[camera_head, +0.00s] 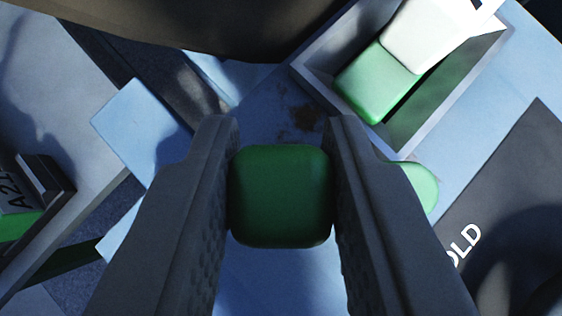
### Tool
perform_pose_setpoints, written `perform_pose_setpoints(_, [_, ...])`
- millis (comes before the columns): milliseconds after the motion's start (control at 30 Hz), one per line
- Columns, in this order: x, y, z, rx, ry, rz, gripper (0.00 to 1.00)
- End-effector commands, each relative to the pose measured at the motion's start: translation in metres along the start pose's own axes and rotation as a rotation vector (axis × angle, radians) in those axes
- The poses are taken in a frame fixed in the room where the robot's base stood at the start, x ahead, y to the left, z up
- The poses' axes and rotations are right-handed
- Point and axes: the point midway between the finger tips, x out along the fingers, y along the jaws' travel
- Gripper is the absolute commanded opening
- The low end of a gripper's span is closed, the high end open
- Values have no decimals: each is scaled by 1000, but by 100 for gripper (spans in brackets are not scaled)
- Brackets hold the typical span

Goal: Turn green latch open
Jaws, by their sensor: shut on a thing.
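A dark green rounded block (281,197), which looks like the green latch, is in the middle of the head camera view. My gripper (282,190) has one finger on each side of it, and both fingers touch its sides. The gripper is shut on it. The part of the latch beneath the block is hidden, so I cannot tell how far the latch is turned.
A grey-rimmed recess (312,82) at the upper right holds a green and white piece (375,82). A rounded green part (420,186) shows right of my right finger. A light blue block (142,130) is at the left. A dark panel with white lettering (505,215) is at the right.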

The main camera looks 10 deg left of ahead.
Motion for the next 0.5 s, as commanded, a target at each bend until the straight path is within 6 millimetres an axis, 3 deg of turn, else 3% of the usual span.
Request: perform_pose_setpoints(500, [1, -2, 0, 299, 0, 304, 3])
